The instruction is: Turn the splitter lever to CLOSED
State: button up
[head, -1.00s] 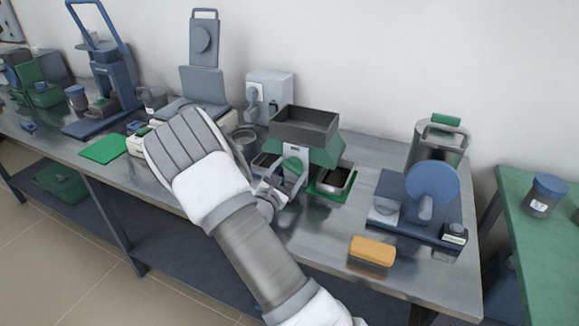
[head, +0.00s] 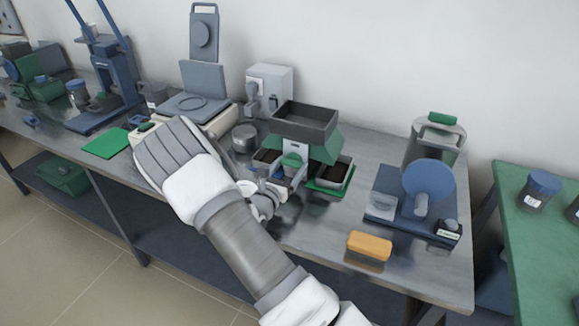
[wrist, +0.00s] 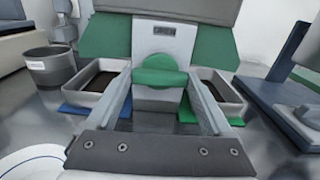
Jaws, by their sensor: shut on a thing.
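The splitter has a dark grey open hopper (head: 304,121) on top and green sloping sides (head: 326,146). Its green lever (wrist: 160,72) is at the middle of the front, below a small label plate (wrist: 164,30) that I cannot read. The lever's top looks roughly level. My gripper (head: 290,176) is at the splitter's front, with its fingers shut on the lever, one on each side in the wrist view. The fingertips hide the lever's sides. A catch pan on a blue base (wrist: 96,84) sits at the left and one on a green base (wrist: 222,92) at the right.
A grey cup (wrist: 50,70) stands left of the splitter. An orange block (head: 369,246) lies at the bench's front. A blue-based machine with a round disc (head: 428,180) stands to the right. Bare bench (head: 320,225) lies between them.

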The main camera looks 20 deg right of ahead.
jog(key=o, duration=1.1)
jog(key=shift+o, duration=0.2)
jog(key=shift+s+a, duration=0.1)
jog(key=shift+a, duration=0.05)
jog(key=p+v, duration=0.1)
jog(key=v, duration=1.6)
jog(key=shift+s+r, duration=0.1)
